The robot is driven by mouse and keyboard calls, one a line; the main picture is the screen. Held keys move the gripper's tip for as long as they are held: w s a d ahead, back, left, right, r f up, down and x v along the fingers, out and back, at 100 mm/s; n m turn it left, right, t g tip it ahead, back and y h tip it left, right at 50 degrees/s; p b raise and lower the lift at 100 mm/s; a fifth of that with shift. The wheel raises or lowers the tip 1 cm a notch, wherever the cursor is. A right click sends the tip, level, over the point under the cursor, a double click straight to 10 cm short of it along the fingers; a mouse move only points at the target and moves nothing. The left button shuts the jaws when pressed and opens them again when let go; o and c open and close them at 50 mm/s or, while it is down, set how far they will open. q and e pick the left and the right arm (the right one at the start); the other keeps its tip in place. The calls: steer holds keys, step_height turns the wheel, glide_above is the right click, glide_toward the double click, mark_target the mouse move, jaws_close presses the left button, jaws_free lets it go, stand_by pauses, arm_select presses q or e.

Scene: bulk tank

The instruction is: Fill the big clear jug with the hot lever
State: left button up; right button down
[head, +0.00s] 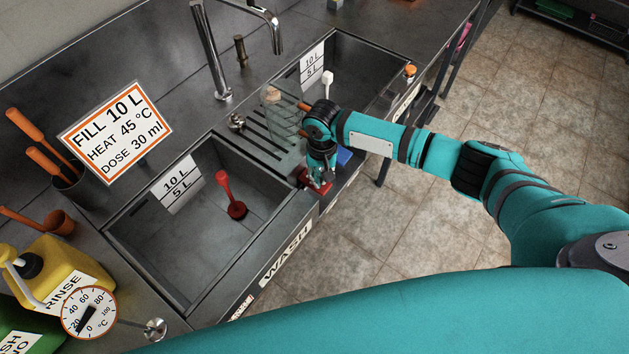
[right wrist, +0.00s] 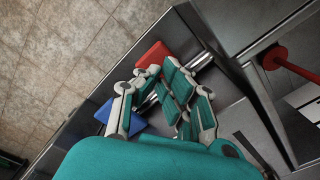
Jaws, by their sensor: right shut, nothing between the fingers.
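The clear jug (head: 282,112) stands on the ribbed drainer between the two sinks, partly hidden by my right arm; I cannot tell its water level. A red lever (head: 316,181) is at the front edge between the sinks, and a blue lever (head: 344,156) is to its right. My right gripper (head: 319,184) is shut and empty, pointing down at the red lever; I cannot tell if it touches. The right wrist view shows the red lever (right wrist: 153,54) just beyond the fingertips and the blue lever (right wrist: 106,113) beside the fingers. My left gripper is out of view.
The near sink (head: 155,235) holds a red plunger-like stopper (head: 236,207); the far sink has a white one (head: 327,78). A tall tap (head: 222,90) rises behind the drainer. A yellow rinse bottle (head: 50,270) and a dial thermometer (head: 88,312) are at left. Tiled floor is clear at right.

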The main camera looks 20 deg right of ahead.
steer(key=shift+f+b, duration=0.45)
steer(key=shift+f, duration=0.75)
stand_by(2.0)
step_height(320, 180, up, 5)
steer(key=p, duration=0.6)
steer(key=shift+r, duration=0.15)
steer(key=shift+s, duration=0.1)
